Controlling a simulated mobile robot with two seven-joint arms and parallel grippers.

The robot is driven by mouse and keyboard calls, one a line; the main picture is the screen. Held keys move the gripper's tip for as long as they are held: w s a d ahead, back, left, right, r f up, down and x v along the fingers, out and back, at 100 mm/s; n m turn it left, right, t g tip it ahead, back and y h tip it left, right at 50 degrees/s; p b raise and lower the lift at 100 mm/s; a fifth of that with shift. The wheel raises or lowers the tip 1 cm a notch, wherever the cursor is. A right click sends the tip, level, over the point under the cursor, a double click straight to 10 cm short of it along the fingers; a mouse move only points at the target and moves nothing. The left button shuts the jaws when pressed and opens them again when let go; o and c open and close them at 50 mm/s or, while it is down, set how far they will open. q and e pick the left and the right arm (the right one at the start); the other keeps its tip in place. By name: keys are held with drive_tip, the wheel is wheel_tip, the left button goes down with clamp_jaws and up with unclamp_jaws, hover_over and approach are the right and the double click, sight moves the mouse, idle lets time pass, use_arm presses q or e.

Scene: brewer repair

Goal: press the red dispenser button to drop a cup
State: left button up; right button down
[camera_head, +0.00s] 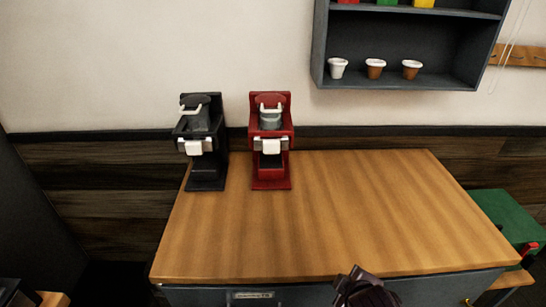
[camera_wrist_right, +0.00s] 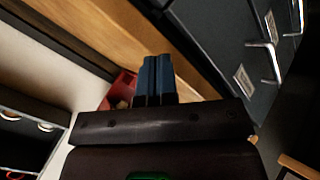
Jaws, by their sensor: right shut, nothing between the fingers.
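I cannot clearly make out a red dispenser button. A small red part (camera_head: 529,249) shows at the right edge of the head view, beside a green surface; I cannot tell what it is. My right gripper (camera_head: 356,274) is at the counter's front edge in the head view, well left of that red part. In the right wrist view its blue fingers (camera_wrist_right: 154,80) are shut together with nothing between them. Three small cups, a white one (camera_head: 338,68) and two brown ones (camera_head: 375,69), stand in the wall shelf. My left gripper is not in view.
A black brewer (camera_head: 204,170) and a red brewer (camera_head: 270,180) stand at the back left of the wooden counter (camera_head: 350,210), whose middle and right are clear. A green surface (camera_head: 505,215) lies beyond its right edge. Drawers with handles (camera_wrist_right: 262,60) show in the wrist view.

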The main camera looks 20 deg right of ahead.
sight(272, 150)
drive_tip(key=w+a+r+n+t, duration=0.1)
drive_tip(key=w+r+n, duration=0.1)
drive_tip(key=w+n, duration=0.1)
drive_tip(key=w+a+r+n+t+h, duration=0.1)
drive_tip(key=w+r+n, duration=0.1)
drive_tip(key=w+n, duration=0.2)
drive_tip(key=w+a+r+n+t+h+p, duration=0.1)
drive_tip(key=w+r+n+t, duration=0.1)
drive_tip(key=w+r+n, duration=0.1)
drive_tip(key=shift+w+a+n, duration=0.1)
drive_tip(key=shift+w+n, duration=0.45)
drive_tip(key=shift+n, duration=0.05)
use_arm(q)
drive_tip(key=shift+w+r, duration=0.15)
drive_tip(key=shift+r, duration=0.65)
use_arm(e)
drive_tip(key=w+a+r+n+t, duration=0.5)
drive_tip(key=w+a+r+n, duration=0.2)
drive_tip(key=n, duration=0.6)
drive_tip(key=shift+w+a+r+n, duration=0.35)
drive_tip(key=shift+w+a, duration=0.2)
drive_tip(key=shift+w, duration=0.3)
drive_tip(key=x, duration=1.4)
drive_tip(key=shift+a, duration=0.1)
drive_tip(key=shift+w, duration=0.15)
